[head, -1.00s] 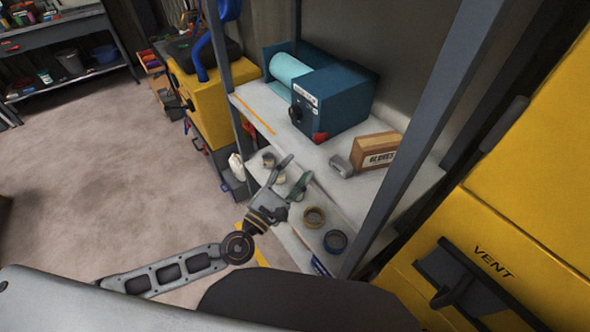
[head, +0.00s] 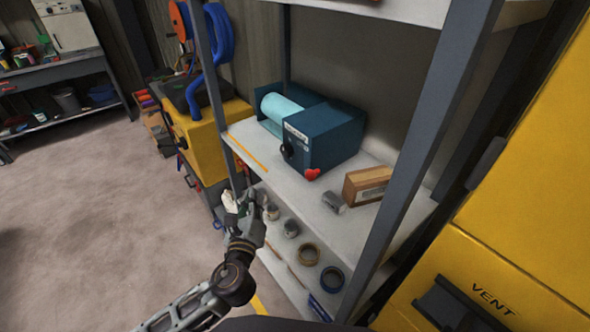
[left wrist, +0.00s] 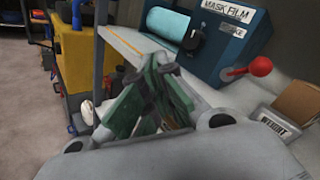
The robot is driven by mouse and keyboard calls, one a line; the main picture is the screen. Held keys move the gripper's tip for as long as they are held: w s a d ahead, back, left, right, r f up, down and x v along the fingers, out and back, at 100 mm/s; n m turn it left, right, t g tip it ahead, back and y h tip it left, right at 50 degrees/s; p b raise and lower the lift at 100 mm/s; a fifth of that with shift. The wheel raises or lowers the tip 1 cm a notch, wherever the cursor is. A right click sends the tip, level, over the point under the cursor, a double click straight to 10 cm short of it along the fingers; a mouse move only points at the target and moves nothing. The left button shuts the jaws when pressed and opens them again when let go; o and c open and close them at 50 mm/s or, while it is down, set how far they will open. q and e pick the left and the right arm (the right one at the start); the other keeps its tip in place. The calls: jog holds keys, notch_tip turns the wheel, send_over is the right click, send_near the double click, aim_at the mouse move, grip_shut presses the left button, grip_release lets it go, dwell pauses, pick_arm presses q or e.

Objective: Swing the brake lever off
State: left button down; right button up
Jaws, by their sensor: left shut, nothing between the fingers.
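The brake lever (left wrist: 244,70) is a short arm with a red ball knob. It sits on the front of a blue mask film dispenser (head: 332,142) on the shelf. In the left wrist view the knob is at upper right and the arm points right from the dispenser, below a partly hidden label. In the head view only the red knob (head: 312,174) shows clearly. My left gripper (head: 247,198) is low and left of the lever, in front of the shelf edge, apart from it. Its green-padded fingers (left wrist: 157,66) are shut and empty. My right gripper is not in view.
Tape rolls (head: 332,279) and cans lie on the lower shelf. Shelf posts (head: 420,130) and a yellow vent cabinet (head: 500,262) bound the right. Floor at left is open.

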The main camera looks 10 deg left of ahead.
pick_arm(q)
jog(key=s+a+f+n+g+y, duration=0.35)
jog(key=a+f+n+g, duration=0.4)
jog(key=n, duration=0.65)
jog(key=s+d+f+n+g+h, duration=0.2)
jog(key=s+f+n+g+h, duration=0.45)
jog(key=s+n, duration=0.7)
jog(key=s+f+m+g+y, duration=0.1)
jog(key=s+f+g+y, duration=0.15)
jog(key=f, duration=3.35)
jog(key=s+a+f, duration=0.2)
jog(key=s+f, duration=0.7)
jog(key=s, duration=0.2)
jog(key=s+a+f, duration=0.2)
jog(key=s+f, duration=0.8)
jog(key=s, duration=0.1)
jog(key=shift+s+a+f, duration=0.15)
jog(key=shift+s+a, duration=0.1)
jog(key=shift+s, duration=0.1)
